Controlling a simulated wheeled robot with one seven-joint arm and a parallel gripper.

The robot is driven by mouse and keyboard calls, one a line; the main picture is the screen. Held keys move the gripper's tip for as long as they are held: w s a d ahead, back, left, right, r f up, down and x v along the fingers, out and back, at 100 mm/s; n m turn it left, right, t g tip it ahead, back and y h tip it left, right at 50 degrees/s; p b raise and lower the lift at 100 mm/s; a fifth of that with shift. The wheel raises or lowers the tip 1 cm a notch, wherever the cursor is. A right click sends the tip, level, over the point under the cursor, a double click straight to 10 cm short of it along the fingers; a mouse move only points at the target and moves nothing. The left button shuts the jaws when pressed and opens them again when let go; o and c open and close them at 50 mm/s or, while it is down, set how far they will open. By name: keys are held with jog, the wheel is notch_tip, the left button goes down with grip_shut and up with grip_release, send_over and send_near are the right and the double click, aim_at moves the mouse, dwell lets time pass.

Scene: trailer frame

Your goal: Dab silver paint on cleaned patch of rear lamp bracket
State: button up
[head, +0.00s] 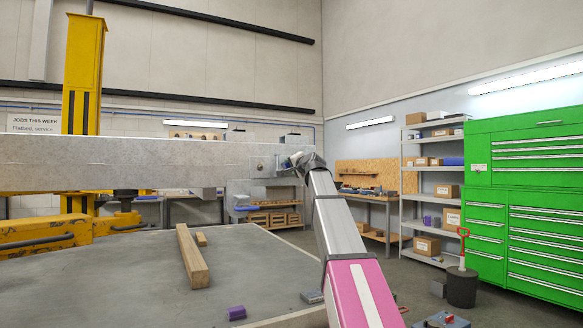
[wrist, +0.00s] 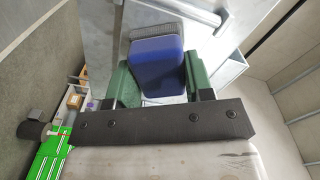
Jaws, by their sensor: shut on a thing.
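My gripper (head: 297,160) is at the end of my raised arm, at the right end of the long grey metal beam (head: 130,163) in the head view. In the wrist view my gripper (wrist: 158,75) has its green fingers shut on a blue block-shaped tool (wrist: 158,58) with a grey, rough-looking end. That end is close to a grey metal surface (wrist: 102,22); I cannot tell if they touch. A small fitting (head: 259,167) shows at the beam's end, but I cannot tell if it is the lamp bracket. No cleaned patch or silver paint can be made out.
A yellow lift post (head: 84,65) stands left. Green cabinets (head: 525,200) and shelves (head: 432,190) stand right. A pale bar (wrist: 207,30) runs near the tool.

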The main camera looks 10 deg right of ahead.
jog(key=w+d, duration=0.1)
jog(key=d, duration=0.5)
jog(key=shift+w, duration=0.4)
jog(key=shift+a, duration=0.15)
jog(key=shift+s+a, duration=0.3)
jog(key=shift+a, duration=0.8)
jog(key=shift+s+a, duration=0.3)
jog(key=shift+a, duration=0.75)
jog(key=shift+s+a, duration=0.3)
jog(key=shift+a, duration=0.8)
jog(key=shift+s, duration=0.1)
jog(key=shift+v, duration=2.95)
jog(key=shift+v, duration=1.5)
